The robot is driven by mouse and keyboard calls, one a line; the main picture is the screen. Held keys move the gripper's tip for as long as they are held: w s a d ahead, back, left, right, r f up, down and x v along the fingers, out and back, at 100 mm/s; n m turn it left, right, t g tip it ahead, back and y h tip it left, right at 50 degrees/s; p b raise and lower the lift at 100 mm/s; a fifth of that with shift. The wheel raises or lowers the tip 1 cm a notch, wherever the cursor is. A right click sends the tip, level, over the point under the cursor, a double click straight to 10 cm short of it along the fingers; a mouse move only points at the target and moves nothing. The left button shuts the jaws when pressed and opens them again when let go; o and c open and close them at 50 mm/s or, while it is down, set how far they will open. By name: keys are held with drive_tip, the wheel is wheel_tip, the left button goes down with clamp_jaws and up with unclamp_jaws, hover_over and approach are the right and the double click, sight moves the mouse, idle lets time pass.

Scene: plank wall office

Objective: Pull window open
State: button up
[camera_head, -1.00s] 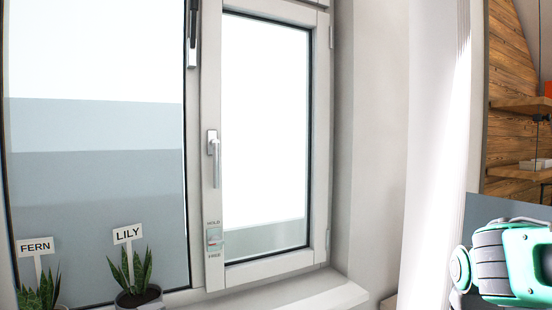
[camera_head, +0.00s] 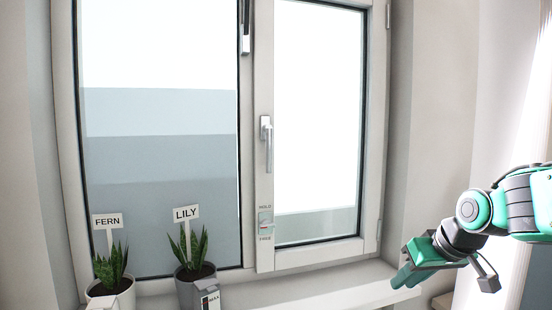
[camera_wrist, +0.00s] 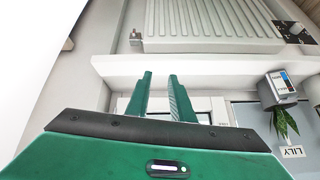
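The window's right sash (camera_head: 262,185) sits flush in its white frame and looks shut. Its handle (camera_head: 266,143) hangs straight down on the sash's left side. Below the handle is a small latch (camera_head: 265,220) between labels HOLD and FREE; its exact setting is too small to tell. My gripper (camera_head: 408,276) is low and to the right of the sash, near the right end of the sill, apart from the handle. In the wrist view my gripper (camera_wrist: 160,76) shows two green fingers apart, with nothing between them.
Pots labelled FERN (camera_head: 112,286) and LILY (camera_head: 196,280) stand on the left of the sill (camera_head: 330,290). The wrist view shows a ribbed radiator (camera_wrist: 205,20) by the sill. The right part of the sill is clear.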

drive_tip(key=w+a+r+n+t+y, duration=0.4)
drive_tip(key=w+a+r, duration=0.6)
drive_tip(key=w, duration=0.1)
drive_tip(key=n+t+y, duration=0.2)
drive_tip(key=n+y, duration=0.3)
drive_tip(key=y, duration=0.3)
approach(271, 156)
drive_tip(key=x, duration=1.1)
drive_tip(key=shift+w, duration=0.1)
drive_tip(key=shift+c, duration=0.3)
clamp_jaws()
